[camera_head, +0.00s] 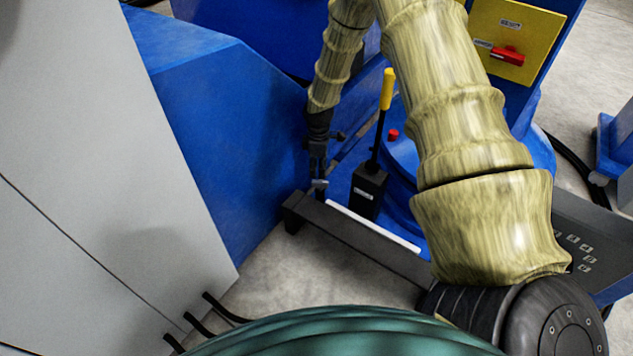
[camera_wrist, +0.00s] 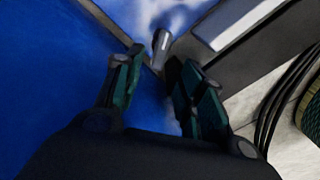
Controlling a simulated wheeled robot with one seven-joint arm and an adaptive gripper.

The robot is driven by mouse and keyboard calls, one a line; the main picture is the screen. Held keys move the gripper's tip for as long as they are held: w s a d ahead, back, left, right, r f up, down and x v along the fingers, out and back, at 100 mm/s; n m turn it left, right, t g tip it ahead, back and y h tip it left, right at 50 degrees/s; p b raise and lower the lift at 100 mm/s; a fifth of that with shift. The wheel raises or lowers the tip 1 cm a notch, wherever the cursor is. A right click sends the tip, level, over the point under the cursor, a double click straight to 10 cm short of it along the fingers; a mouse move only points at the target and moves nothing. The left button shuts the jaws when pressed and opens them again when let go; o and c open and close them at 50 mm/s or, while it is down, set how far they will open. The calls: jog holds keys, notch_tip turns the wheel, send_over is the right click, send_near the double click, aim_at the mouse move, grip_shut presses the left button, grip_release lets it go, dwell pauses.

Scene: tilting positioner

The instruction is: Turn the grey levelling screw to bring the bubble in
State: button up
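My gripper (camera_head: 318,158) points down beside the blue machine base in the head view. In the wrist view its two green-padded fingers (camera_wrist: 153,62) stand apart, with nothing seen between the pads. A small grey piece that looks like the levelling screw (camera_wrist: 161,42) shows just past the fingertips, nearer the right finger. It also shows as a small light grey piece (camera_head: 320,184) right below my gripper in the head view. I cannot tell whether a finger touches it. The bubble cannot be made out in either view.
A black box (camera_head: 369,192) with a yellow-handled lever (camera_head: 387,90) stands close to the right of my gripper. A dark beam (camera_head: 355,238) with a white strip (camera_head: 372,225) runs below. A blue housing (camera_head: 215,120) stands left. Black cables (camera_wrist: 285,100) lie at the wrist view's right.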

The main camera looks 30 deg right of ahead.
aim_at(318, 181)
notch_tip(318, 181, down, 8)
jog(key=b, duration=0.3)
jog(key=shift+r, duration=0.2)
grip_shut()
